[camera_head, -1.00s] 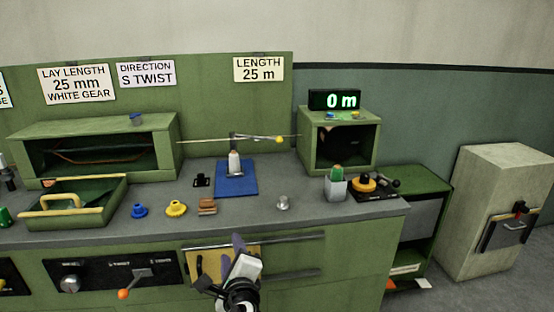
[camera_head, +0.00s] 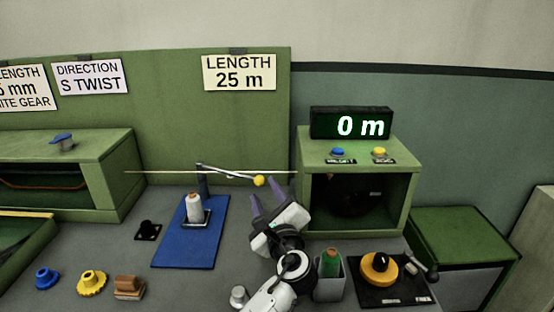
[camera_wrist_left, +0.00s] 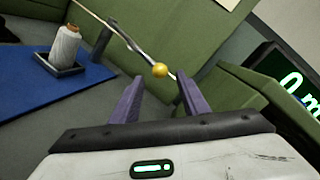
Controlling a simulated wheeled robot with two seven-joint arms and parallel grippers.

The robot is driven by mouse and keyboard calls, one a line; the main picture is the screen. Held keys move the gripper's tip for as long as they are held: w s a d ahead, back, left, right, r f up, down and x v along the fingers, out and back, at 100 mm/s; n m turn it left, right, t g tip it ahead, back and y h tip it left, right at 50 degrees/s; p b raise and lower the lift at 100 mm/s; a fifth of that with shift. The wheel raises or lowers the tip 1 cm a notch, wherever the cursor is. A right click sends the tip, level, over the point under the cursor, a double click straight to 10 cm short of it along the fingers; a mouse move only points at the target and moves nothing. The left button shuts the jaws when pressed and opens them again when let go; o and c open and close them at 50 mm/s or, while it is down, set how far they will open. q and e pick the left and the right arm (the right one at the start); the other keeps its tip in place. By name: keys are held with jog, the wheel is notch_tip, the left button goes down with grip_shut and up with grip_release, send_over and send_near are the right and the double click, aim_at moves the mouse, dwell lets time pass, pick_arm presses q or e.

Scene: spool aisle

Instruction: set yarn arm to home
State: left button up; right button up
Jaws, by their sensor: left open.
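My left gripper (camera_head: 268,200) is open, just below and beside the yellow ball. In the left wrist view the purple fingers (camera_wrist_left: 153,95) are spread, and the ball (camera_wrist_left: 159,70) shows beyond and between their tips. I cannot tell whether a finger touches it. My right gripper is not in view.
A white spool (camera_head: 194,207) stands on the blue mat (camera_head: 180,248) left of my gripper. The green box with the 0 m display (camera_head: 350,124) stands close on the right.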

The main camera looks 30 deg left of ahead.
aim_at(260, 182)
pick_arm(q)
jog(key=shift+w+a, duration=0.25)
jog(key=shift+w, duration=0.05)
jog(key=shift+w+a+r, duration=0.15)
jog(key=shift+w+a, duration=0.15)
jog(key=shift+a, duration=0.2)
jog(key=shift+w+a+r, duration=0.1)
jog(key=shift+w+a, duration=0.2)
jog(key=shift+a, duration=0.2)
jog(key=x, duration=0.7)
jog(key=shift+p, duration=0.35)
jog(key=shift+f, duration=0.1)
grip_shut()
jog(key=shift+w+d, duration=0.1)
jog(key=shift+d, duration=0.05)
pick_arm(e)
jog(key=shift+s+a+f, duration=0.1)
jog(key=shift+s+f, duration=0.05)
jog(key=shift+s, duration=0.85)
